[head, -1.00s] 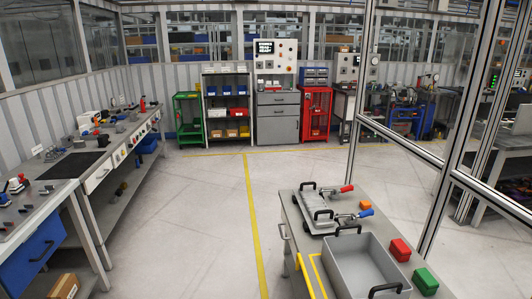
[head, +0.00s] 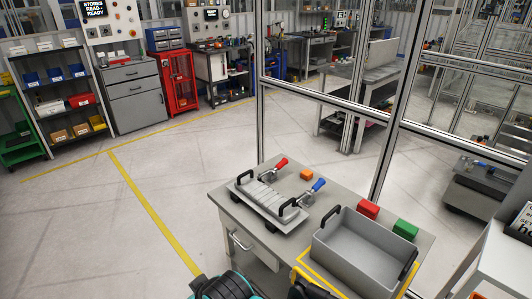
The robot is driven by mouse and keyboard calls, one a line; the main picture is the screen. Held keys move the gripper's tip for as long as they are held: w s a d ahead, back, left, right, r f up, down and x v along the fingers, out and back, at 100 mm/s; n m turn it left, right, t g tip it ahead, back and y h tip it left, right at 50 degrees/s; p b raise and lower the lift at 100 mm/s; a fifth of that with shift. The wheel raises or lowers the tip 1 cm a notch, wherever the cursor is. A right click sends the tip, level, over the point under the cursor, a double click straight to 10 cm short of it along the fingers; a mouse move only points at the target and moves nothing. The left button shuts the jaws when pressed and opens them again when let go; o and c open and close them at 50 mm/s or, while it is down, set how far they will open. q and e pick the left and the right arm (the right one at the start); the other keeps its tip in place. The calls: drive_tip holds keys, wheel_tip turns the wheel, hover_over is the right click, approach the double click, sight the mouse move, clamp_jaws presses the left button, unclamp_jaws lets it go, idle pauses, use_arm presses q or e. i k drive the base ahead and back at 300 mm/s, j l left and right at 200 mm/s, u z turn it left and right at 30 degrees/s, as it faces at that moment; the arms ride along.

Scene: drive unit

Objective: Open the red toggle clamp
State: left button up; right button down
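The red toggle clamp (head: 281,163) stands at the back edge of the fixture on the grey workbench, its red handle angled up to the right and its metal body to the left. A second toggle clamp with a blue handle (head: 319,185) stands to its right. Between the clamps and the bench's front side lies a ribbed metal plate (head: 266,203) with black handles at both ends. Whether the red clamp's tip presses on the plate is too small to tell. Neither gripper shows; only black and teal parts of my own arms show at the bottom edge.
A grey open bin (head: 352,262) with black handles takes up the bench's front right. A red block (head: 368,210), a green block (head: 405,229) and an orange block (head: 306,174) lie behind. A metal-framed partition (head: 261,90) rises behind the bench.

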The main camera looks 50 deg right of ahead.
sight(284, 161)
drive_tip(key=i+j+z, duration=0.1)
drive_tip(key=i+z, duration=0.15)
drive_tip(key=i, duration=1.6)
drive_tip(key=i+z, duration=0.45)
drive_tip(key=i+j+z, duration=0.25)
drive_tip(key=i+z, duration=0.4)
drive_tip(key=z, duration=0.2)
drive_tip(key=i+z, duration=0.2)
drive_tip(key=z, duration=0.2)
drive_tip(key=i+j+z, duration=0.15)
drive_tip(key=z, duration=0.2)
drive_tip(key=i+j+z, duration=0.15)
drive_tip(key=z, duration=0.25)
drive_tip(key=i+j, duration=0.05)
drive_tip(key=i, duration=0.05)
